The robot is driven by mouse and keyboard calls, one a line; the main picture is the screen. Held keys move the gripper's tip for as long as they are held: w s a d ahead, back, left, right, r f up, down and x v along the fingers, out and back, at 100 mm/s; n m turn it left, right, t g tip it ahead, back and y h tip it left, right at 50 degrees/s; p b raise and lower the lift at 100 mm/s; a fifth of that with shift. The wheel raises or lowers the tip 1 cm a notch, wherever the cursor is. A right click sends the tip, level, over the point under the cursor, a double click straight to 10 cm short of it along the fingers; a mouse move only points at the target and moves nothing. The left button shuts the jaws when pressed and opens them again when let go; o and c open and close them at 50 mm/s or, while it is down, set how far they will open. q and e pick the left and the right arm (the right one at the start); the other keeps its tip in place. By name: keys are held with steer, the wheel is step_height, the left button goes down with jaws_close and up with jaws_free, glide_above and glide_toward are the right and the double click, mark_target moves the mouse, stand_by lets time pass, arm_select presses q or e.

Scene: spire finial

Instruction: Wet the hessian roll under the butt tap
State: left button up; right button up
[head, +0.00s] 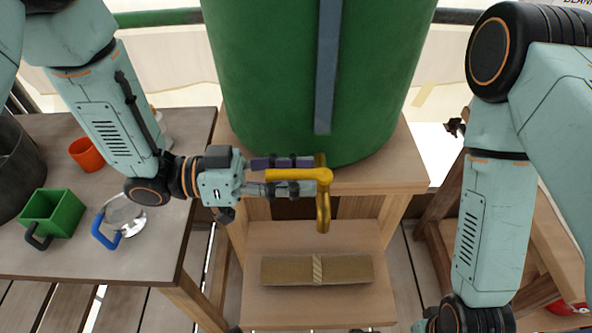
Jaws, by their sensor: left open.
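The green butt (270,80) stands on a wooden stand, a blue strip down its front. Its yellow tap (323,205) sticks out low at the front, with a yellow lever pointing left. My left gripper (302,175) is open at the tap, its two fingers on either side of the lever; whether they touch it I cannot tell. The hessian roll (345,270), tan with a paler band round its middle, lies crosswise on the lower shelf (265,305), below the tap. No water shows. My right arm comes down at the right; its gripper fingers do not show.
A table (150,255) at the left holds an orange cup (86,154), a green box-shaped pot (66,212), a clear vessel with a blue handle (124,216) and a dark pot at the edge. A wooden bench (548,250) with something red stands at the right.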

arm_select(q)
steer(key=shift+s+a+r, duration=0.25)
steer(key=shift+s+a, duration=0.1)
steer(key=shift+s, duration=0.15)
steer(key=shift+c, duration=0.8)
steer(key=shift+w+d+f, duration=0.25)
steer(key=shift+w+d, duration=0.05)
steer(key=shift+w, duration=0.25)
steer(key=shift+c, duration=2.2)
steer(key=shift+s+a+r, duration=0.1)
steer(key=shift+s+r, duration=0.1)
steer(key=shift+s, duration=0.15)
jaws_close()
steer(key=shift+w+f, duration=0.1)
steer(key=shift+w, duration=0.15)
steer(key=shift+s, duration=0.1)
